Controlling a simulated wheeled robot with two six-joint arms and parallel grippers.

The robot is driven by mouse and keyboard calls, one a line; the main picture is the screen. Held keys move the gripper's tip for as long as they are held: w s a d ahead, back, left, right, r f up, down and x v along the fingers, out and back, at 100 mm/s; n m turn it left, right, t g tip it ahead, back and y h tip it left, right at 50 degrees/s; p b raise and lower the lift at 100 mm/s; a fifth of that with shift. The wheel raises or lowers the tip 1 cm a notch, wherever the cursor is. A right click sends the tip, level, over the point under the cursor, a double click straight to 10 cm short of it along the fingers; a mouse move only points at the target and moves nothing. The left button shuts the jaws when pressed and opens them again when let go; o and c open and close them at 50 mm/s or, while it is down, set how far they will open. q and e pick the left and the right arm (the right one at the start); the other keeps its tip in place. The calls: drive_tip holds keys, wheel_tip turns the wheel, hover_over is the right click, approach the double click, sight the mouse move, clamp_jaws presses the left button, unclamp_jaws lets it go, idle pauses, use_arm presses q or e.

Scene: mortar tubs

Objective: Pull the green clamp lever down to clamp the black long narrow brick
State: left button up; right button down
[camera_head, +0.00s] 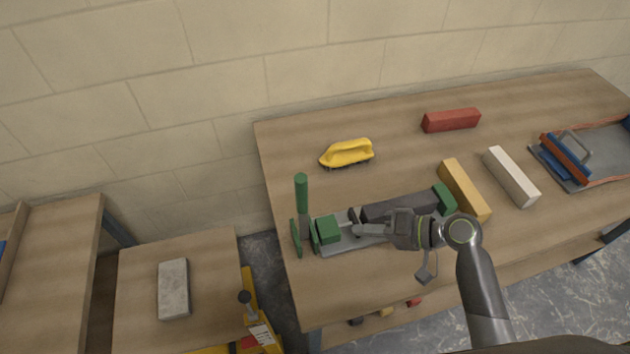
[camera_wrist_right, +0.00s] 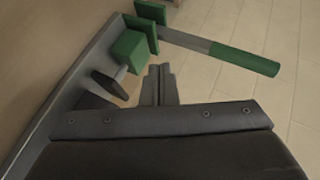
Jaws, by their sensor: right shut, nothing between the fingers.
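The clamp lever with its green grip (camera_head: 301,193) stands upright at the left end of the clamp (camera_head: 352,244) in the head view. In the right wrist view the green grip (camera_wrist_right: 244,59) reaches out to the right on a grey bar. The black long narrow brick (camera_head: 398,205) lies in the clamp, between a green block (camera_head: 328,229) on the left and a green end stop (camera_head: 444,199) on the right. My right gripper (camera_head: 358,230) is shut and empty in front of the brick, right of the lever and apart from it. Its fingertips (camera_wrist_right: 158,72) point toward the lever side. My left gripper is not in view.
A yellow tool (camera_head: 346,153) lies behind the clamp. A red brick (camera_head: 451,120), a tan brick (camera_head: 465,189) and a white brick (camera_head: 511,176) lie to the right. A grey tray (camera_head: 597,154) is at the far right. A grey brick (camera_head: 173,288) lies on the lower left table.

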sight(303, 210)
drive_tip(key=w+a+r+m+y, duration=0.1)
drive_tip(key=w+r+m+y, duration=0.1)
drive_tip(key=w+r+y, duration=0.3)
wheel_tip(303, 210, up, 4)
drive_tip(key=shift+w+f+t, duration=0.1)
drive_tip(key=shift+w+t, duration=0.3)
drive_tip(key=shift+w, duration=0.8)
drive_tip(key=shift+a, duration=0.1)
drive_tip(key=a+p, duration=0.7)
drive_tip(key=a, duration=0.2)
drive_tip(key=shift+s+a, duration=0.2)
drive_tip(key=shift+s, duration=0.2)
